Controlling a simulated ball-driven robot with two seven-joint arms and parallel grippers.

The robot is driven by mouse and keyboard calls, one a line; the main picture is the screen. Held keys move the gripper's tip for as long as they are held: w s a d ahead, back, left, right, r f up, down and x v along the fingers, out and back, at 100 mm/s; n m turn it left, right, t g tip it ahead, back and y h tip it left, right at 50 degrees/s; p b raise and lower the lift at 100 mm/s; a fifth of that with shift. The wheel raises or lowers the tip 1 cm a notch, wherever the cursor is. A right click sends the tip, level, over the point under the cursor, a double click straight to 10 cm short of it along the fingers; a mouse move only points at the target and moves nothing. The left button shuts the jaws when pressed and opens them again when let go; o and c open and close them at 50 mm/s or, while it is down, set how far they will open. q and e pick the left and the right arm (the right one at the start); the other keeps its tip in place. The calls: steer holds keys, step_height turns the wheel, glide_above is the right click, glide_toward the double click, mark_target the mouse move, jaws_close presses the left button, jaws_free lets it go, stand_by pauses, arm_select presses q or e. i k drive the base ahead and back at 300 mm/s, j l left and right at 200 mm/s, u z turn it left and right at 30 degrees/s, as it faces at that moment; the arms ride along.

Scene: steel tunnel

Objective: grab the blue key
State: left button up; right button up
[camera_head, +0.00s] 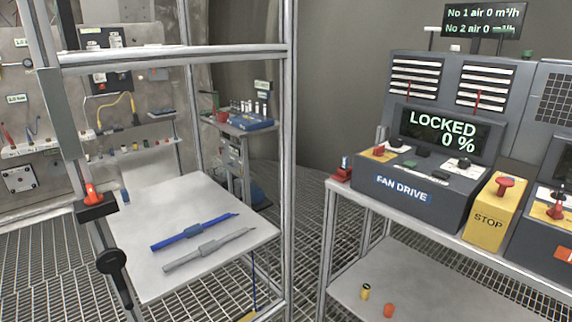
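A long blue key-like tool (172,241) lies on the pale table top (165,200) inside the metal frame, left of the middle in the head view. It lies aslant, with its right end pointing up and right. A grey tool of similar shape (185,264) lies just below it, almost parallel. Nothing covers the blue one. Neither of my grippers is in view.
Frame posts (288,130) and a crossbar (165,56) stand around the table top. A red-handled black box (97,207) and a black round knob (112,263) sit at its left edge. A fan drive console (415,190) stands on the right bench.

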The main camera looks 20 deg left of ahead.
mark_target(345, 160)
steer(key=u, duration=0.1)
steer(key=i+z, duration=0.1)
steer(key=i, duration=0.45)
steer(key=i+j+z, duration=0.15)
steer(key=i, duration=0.45)
